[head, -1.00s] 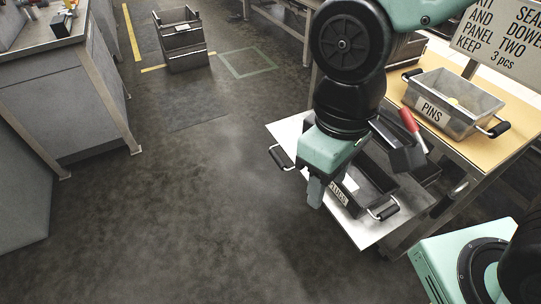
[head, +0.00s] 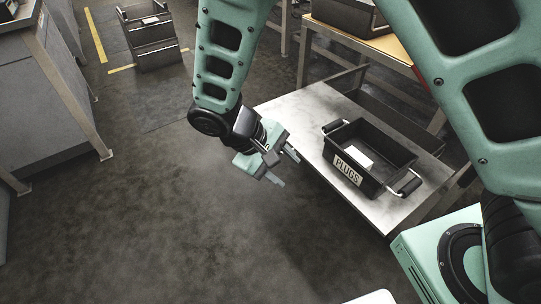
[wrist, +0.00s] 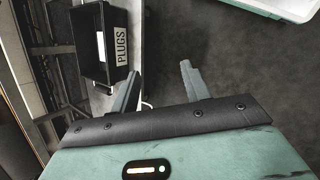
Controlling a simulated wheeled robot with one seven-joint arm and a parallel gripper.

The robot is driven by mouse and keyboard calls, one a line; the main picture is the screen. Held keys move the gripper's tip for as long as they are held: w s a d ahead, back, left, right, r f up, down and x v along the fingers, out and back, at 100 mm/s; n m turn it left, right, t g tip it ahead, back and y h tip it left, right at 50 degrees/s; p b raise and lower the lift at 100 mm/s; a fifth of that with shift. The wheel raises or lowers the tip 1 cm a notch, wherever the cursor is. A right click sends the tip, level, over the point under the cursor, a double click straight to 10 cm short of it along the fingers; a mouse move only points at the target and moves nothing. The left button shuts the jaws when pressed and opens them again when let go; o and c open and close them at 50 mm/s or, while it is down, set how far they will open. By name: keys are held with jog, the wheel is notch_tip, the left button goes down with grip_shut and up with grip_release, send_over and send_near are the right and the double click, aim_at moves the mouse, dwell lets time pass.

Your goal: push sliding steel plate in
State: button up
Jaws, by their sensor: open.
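The sliding steel plate (head: 297,112) is a flat grey sheet that sticks out from under the wooden-topped bench. A black bin labelled PLUGS (head: 347,167), with a pale item inside, sits on it. My gripper (head: 288,170) is open and empty, just left of the plate's outer long edge, with its fingers pointing toward that edge. I cannot tell whether the fingers touch it. In the wrist view the open fingers (wrist: 160,70) have nothing between them, and the PLUGS bin (wrist: 100,48) is at upper left. My arm hides part of the bench.
The bench top (head: 395,48) is at upper right, with a dark bin (head: 345,14) on it. A grey cabinet (head: 35,90) stands at left. The floor (head: 130,220) left of the plate is clear.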

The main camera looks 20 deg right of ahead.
jog(key=w+f+t+h+b, duration=0.25)
jog(key=w+f+b, duration=0.25)
jog(key=f, duration=0.3)
jog(key=w+f+t+h+b, duration=0.25)
jog(key=w+f+b, duration=0.25)
jog(key=f, duration=0.4)
jog(key=w+a+f+n+t+h+b, duration=0.3)
jog(key=w+a+f+t+b, duration=0.35)
jog(key=t+b, duration=0.2)
jog(key=shift+t, duration=0.35)
jog(key=b+x, duration=0.1)
jog(key=x, duration=0.4)
jog(key=b+x, duration=0.1)
jog(key=x, duration=0.5)
jog(key=b+x, duration=0.2)
jog(key=x, duration=0.4)
jog(key=shift+s+r, duration=0.15)
jog(key=shift+r, duration=0.1)
grip_shut()
